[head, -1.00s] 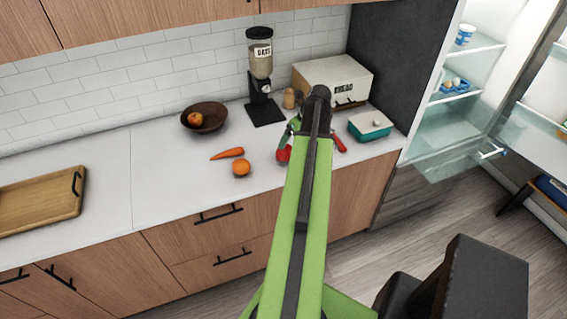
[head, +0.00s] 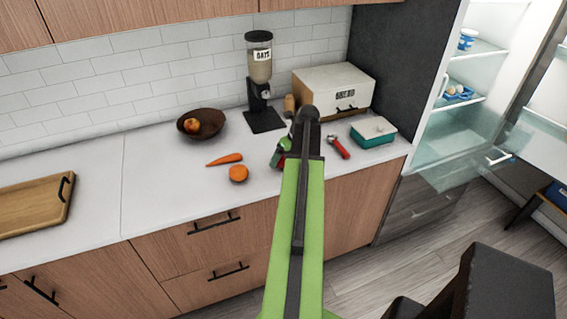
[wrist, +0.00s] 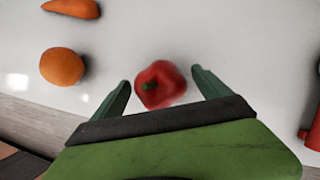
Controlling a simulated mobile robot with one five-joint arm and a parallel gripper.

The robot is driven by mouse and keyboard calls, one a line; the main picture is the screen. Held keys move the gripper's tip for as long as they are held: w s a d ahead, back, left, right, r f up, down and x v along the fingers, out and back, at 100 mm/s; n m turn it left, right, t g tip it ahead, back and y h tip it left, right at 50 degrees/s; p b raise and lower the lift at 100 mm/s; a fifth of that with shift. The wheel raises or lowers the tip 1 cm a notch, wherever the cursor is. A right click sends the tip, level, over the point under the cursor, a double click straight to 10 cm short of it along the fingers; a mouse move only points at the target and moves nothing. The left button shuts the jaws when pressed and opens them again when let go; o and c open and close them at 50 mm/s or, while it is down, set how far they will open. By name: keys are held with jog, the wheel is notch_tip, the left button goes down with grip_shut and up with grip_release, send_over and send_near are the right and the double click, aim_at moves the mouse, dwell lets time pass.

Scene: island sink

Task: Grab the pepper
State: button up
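The red pepper (wrist: 160,86) with a green stem sits on the white counter in the wrist view. It lies between the two green fingers of my gripper (wrist: 159,78), slightly closer to the left finger, with gaps on both sides. The fingers are spread open and hold nothing. In the head view only a bit of the pepper (head: 275,160) shows beside my gripper; my arm hides the rest.
An orange (head: 238,173) and a carrot (head: 225,160) lie left of the pepper. A red-handled tool (head: 339,147) and a teal container (head: 373,132) are to the right. A fruit bowl (head: 202,124), oats dispenser (head: 259,75) and bread box (head: 333,90) stand behind. The counter's left-middle is clear.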

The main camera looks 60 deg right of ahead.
jog(key=c, duration=1.4)
jog(key=shift+r, duration=0.1)
jog(key=shift+c, duration=0.2)
